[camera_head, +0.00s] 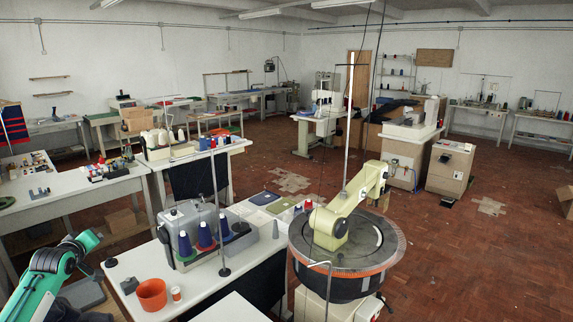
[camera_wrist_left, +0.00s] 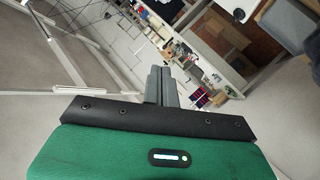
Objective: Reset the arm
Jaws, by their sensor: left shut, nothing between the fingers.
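My left arm (camera_head: 48,272), green with dark joints, comes in at the lower left of the head view, bent beside the white work table. My left gripper (camera_wrist_left: 161,72) shows in the left wrist view as two grey fingers pressed together, with nothing between them. It points toward the room and is apart from any object. In the head view its fingers cannot be made out clearly. My right arm and right gripper are in neither view.
The near white table holds an orange cup (camera_head: 151,294), a grey machine with thread cones (camera_head: 186,243) and a small dark block (camera_head: 129,285). A round rotary machine (camera_head: 345,262) stands to its right. Another table (camera_head: 62,204) is at the left. Brick-red floor (camera_head: 450,250) is open at right.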

